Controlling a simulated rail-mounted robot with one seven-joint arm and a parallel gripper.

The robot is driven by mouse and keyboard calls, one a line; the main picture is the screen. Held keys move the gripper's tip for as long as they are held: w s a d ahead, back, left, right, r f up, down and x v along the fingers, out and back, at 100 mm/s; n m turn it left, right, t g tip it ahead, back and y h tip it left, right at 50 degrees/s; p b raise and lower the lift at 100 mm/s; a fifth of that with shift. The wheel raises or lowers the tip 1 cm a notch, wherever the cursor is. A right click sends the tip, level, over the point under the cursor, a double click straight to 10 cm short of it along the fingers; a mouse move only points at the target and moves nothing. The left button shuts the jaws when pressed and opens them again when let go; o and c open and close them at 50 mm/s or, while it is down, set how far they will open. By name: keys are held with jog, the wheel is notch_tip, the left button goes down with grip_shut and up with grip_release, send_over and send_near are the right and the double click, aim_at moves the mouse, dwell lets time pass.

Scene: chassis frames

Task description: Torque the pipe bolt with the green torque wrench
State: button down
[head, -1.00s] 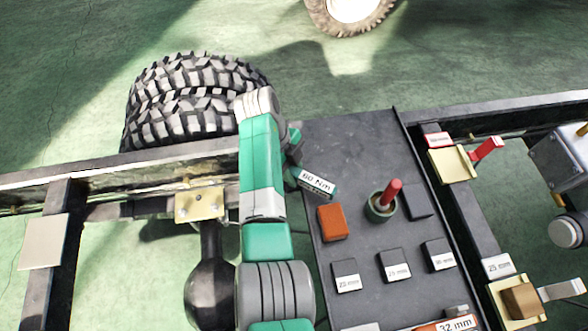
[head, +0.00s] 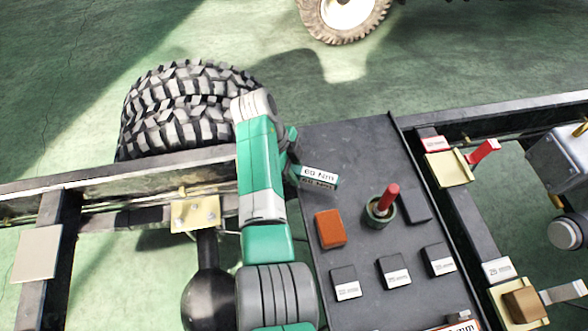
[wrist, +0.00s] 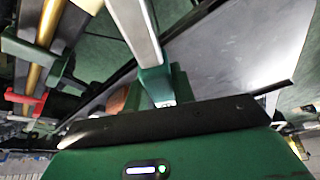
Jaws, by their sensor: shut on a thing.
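The green torque wrench (head: 317,184), with white "60 Nm" labels, shows beside my forearm in the head view, above the dark tray's left edge. My gripper (wrist: 160,100) is shut on it; in the head view the fingers are mostly hidden behind the arm. In the wrist view a grey bar with a green end (wrist: 152,80) rises from the gripper. A brass bracket (head: 195,213) with small bolts sits on the frame rail, left of my arm. I cannot tell which bolt is the pipe bolt.
The dark tray (head: 350,160) holds an orange block (head: 330,229), a red-handled tool in a round cup (head: 381,205) and several dark labelled blocks. A large tyre (head: 185,110) lies beyond the left rail.

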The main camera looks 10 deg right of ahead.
jog(key=shift+r+p, duration=0.95)
jog(key=shift+r, duration=0.35)
